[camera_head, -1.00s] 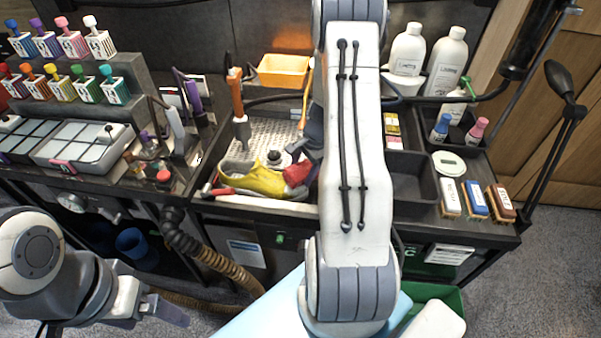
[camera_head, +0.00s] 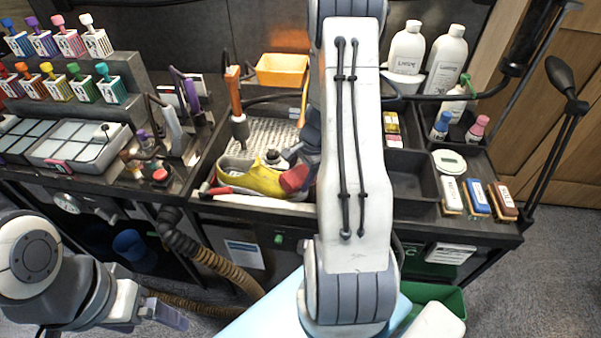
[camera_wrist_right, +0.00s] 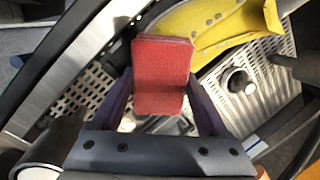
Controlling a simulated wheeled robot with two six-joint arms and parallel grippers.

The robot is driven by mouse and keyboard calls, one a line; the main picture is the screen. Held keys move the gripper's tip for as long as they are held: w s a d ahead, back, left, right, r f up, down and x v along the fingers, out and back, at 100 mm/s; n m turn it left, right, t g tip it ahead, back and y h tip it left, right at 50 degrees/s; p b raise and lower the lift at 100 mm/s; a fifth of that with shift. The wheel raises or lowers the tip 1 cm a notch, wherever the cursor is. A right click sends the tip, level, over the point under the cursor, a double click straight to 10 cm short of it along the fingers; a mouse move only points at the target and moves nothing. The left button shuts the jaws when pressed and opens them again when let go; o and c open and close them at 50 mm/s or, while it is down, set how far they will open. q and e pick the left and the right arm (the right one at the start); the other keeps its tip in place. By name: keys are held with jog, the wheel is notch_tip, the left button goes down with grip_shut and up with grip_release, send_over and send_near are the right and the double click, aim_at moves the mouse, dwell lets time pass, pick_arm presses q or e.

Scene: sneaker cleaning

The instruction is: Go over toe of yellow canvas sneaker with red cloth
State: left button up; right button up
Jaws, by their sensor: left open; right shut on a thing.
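The yellow canvas sneaker (camera_head: 258,181) lies on its side-to-side length in the work tray, its toe end at the right. It also shows at the top of the right wrist view (camera_wrist_right: 215,22). My right gripper (camera_wrist_right: 160,105) is shut on the folded red cloth (camera_wrist_right: 163,75). In the head view the cloth (camera_head: 295,180) overlaps the right end of the sneaker; whether it presses on it is hard to tell. My right arm hides part of the tray there. My left gripper (camera_head: 166,313) is open and empty, low at the left, away from the bench.
A perforated metal plate (camera_head: 262,133) lies under and behind the sneaker. An orange-handled tool (camera_head: 236,100) stands behind it, near a yellow bin (camera_head: 283,71). Bottles (camera_head: 443,60) and brushes (camera_head: 477,198) stand at the right. A hose (camera_head: 215,258) hangs in front.

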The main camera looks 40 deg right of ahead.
aim_at(295, 187)
jog(key=shift+s+a+f+b, duration=0.1)
jog(key=shift+s+a+b, duration=0.35)
jog(key=shift+a, duration=0.15)
jog(key=shift+s+a+b, duration=0.35)
jog(key=shift+a+b, duration=0.1)
jog(key=shift+a, duration=0.15)
jog(key=shift+s+a, duration=0.55)
jog(key=shift+a, duration=0.1)
jog(key=shift+d+r+p, duration=0.1)
jog(key=shift+r+p, duration=0.35)
jog(key=shift+r, duration=0.2)
jog(key=shift+p+v, duration=0.8)
jog(key=shift+v, duration=0.35)
jog(key=shift+d+r+p, duration=0.1)
jog(key=shift+r+p, duration=0.25)
jog(key=shift+p+v, duration=0.7)
jog(key=shift+v, duration=0.25)
jog(key=shift+d, duration=0.1)
